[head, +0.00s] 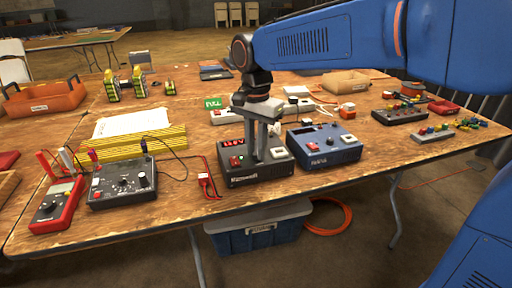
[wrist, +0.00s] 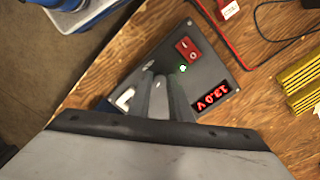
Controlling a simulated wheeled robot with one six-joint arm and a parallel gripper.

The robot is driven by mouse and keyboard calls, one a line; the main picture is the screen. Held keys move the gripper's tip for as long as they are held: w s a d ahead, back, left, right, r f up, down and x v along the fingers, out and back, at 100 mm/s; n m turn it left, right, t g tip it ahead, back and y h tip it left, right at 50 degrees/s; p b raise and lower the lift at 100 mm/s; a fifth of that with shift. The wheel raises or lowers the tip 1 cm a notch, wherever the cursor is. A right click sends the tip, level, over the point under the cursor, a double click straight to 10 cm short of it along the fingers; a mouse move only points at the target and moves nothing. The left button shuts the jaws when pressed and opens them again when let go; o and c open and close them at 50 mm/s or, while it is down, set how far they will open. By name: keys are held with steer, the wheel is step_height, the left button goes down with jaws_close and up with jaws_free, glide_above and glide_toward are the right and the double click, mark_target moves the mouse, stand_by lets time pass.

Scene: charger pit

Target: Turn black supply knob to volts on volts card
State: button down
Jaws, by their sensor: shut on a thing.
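The black supply (head: 240,180) stands near the table's front edge, with a lit red display (head: 234,142) and a red rocker switch. In the wrist view the supply (wrist: 208,68) appears upside down and its display (wrist: 215,95) seems to read 13.0 V. My gripper (head: 262,156) points straight down onto the supply's top, right of the display. In the wrist view my gripper (wrist: 168,78) has its fingers close together, shut on the black knob, which they hide almost wholly. I cannot make out a card that clearly gives the volts.
A blue device (head: 325,145) stands close on the right. A black meter box (head: 122,183) and a red multimeter (head: 57,205) are at the left, with red leads running towards the supply.

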steer(key=shift+n, duration=0.4)
steer(key=n, duration=0.5)
steer(key=shift+n, duration=0.4)
steer(key=n, duration=1)
steer(key=shift+n, duration=2.5)
steer(key=c, duration=1.6)
jaws_free()
